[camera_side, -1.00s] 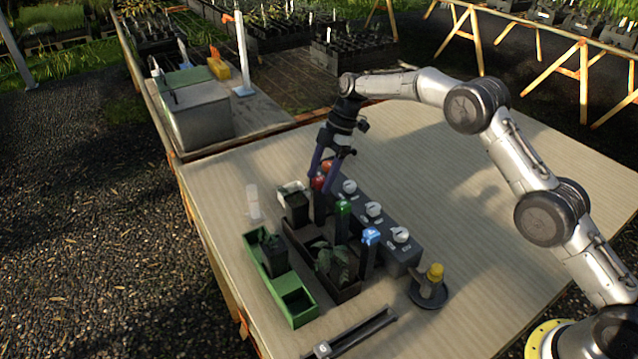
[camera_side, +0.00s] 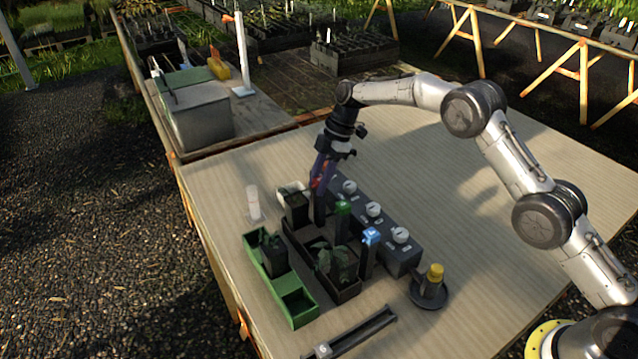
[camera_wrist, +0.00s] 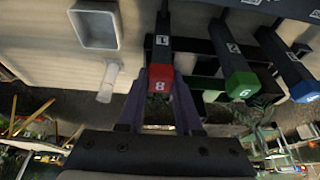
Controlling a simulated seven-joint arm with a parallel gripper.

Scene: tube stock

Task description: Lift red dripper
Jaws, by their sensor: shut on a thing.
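The red dripper is a dark upright stick with a red faceted cap; in the side view its dark body (camera_side: 319,210) stands at the back end of the dark tray (camera_side: 349,292). In the wrist view its red cap (camera_wrist: 160,82) shows a white mark and sits between my two purple fingers. My gripper (camera_side: 322,182) is shut on the dripper near its top, coming from above. It also shows in the wrist view (camera_wrist: 160,74). The fingers hide most of the cap in the side view. I cannot tell whether the dripper's foot is clear of the tray.
Green-capped (camera_side: 343,208) and blue-capped (camera_side: 371,237) sticks stand in the same row. A grey box with several white knobs (camera_side: 397,252) runs close on the right. A black pot (camera_side: 296,210) stands on the left, with a green tray (camera_side: 298,305) in front.

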